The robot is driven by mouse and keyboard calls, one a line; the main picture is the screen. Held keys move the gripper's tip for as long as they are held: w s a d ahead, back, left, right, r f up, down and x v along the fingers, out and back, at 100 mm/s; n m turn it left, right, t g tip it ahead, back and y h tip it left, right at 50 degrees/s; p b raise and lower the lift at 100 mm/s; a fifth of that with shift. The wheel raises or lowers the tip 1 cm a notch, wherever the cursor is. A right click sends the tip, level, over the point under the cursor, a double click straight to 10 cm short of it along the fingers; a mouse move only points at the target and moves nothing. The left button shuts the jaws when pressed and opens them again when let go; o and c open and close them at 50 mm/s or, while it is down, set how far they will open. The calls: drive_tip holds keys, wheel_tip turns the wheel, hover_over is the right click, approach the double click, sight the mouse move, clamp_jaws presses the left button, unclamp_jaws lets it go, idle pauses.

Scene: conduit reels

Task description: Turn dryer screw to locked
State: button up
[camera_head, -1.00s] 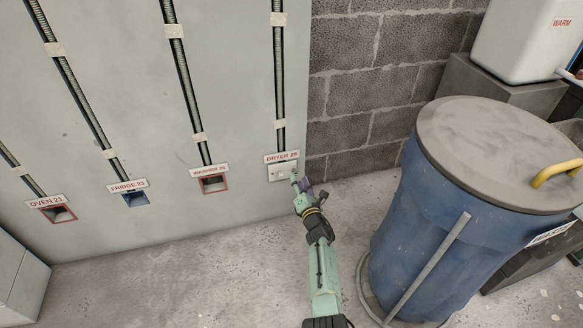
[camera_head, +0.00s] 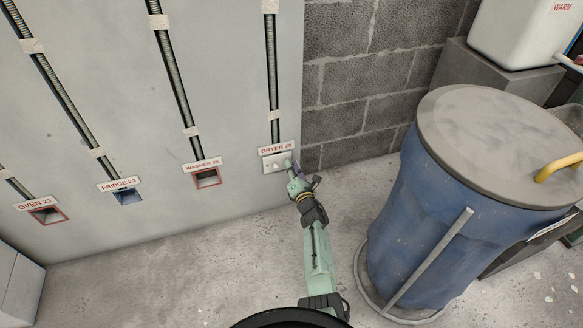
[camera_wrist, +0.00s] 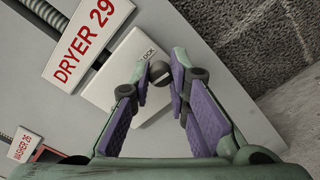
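The dryer screw (camera_wrist: 158,73) is a dark round knob in the wrist view, on a white plate (camera_wrist: 120,72) with lettering that ends in "OCK". The plate also shows in the head view (camera_head: 269,165), low on the grey panel under the red "DRYER 29" sign (camera_head: 276,148). My gripper (camera_wrist: 160,66) has purple-padded fingers spread apart, one on each side of the screw. Its tips sit close to the screw, but firm contact is not visible. In the head view my gripper (camera_head: 290,164) reaches the right part of the plate. The screw's slot or pointer direction cannot be made out.
A blue barrel (camera_head: 420,215) with a grey lid and yellow handle stands right of my arm. A block wall (camera_head: 350,100) is behind. The washer socket (camera_head: 207,178) and other sockets line the panel to the left. The floor left of my arm is clear.

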clamp_jaws()
drive_tip(key=shift+m, duration=0.3)
drive_tip(key=m+p, duration=0.1)
drive_tip(key=m, duration=1.4)
drive_tip(key=shift+w+r+m, duration=0.1)
drive_tip(key=shift+r+m, duration=0.05)
drive_tip(key=shift+m, duration=0.15)
idle(0.5)
drive_tip(key=o, duration=0.6)
unclamp_jaws()
